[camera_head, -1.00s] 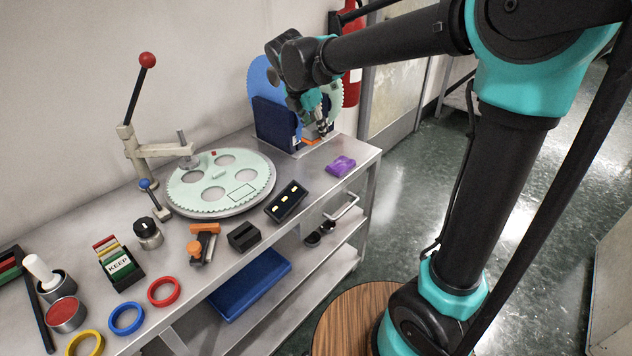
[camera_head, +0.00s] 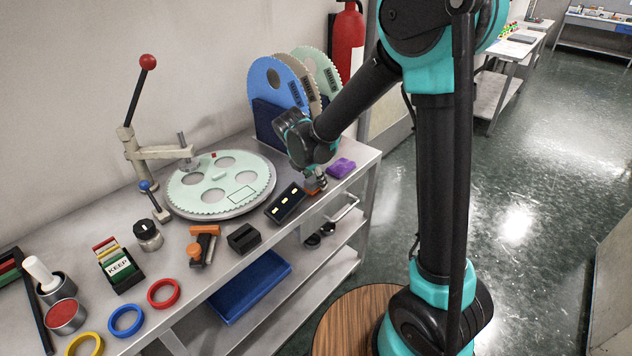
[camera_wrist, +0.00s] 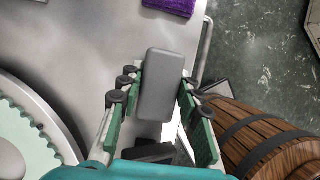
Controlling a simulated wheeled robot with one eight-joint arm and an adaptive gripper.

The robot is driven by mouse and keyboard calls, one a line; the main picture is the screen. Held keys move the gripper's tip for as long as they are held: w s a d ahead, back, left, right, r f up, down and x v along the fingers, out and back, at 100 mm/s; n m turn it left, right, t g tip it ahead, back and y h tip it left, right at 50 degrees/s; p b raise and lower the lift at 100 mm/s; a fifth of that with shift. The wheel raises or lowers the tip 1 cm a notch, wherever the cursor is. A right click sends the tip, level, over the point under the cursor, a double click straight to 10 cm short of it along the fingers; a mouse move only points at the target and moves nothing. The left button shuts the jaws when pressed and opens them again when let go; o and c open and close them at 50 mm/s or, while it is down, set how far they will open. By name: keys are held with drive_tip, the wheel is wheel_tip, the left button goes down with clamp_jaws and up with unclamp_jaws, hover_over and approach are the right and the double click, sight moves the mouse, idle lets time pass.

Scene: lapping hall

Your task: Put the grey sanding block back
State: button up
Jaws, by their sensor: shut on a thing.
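The grey sanding block (camera_wrist: 168,85) is a rounded grey block between the green fingers of my gripper (camera_wrist: 162,97) in the wrist view. My gripper is shut on it, with a finger along each long side.
A large toothed round plate (camera_head: 240,203) lies left of my gripper. Upright discs (camera_head: 276,84) stand in a dark blue rack (camera_head: 268,123) behind it. A black block (camera_head: 243,238) and an orange clamp (camera_head: 203,243) lie further left. The bench (camera_head: 217,264) ends at the front.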

drive_tip(key=shift+f, duration=0.3)
drive_tip(key=shift+f, duration=0.1)
drive_tip(key=o, duration=1.1)
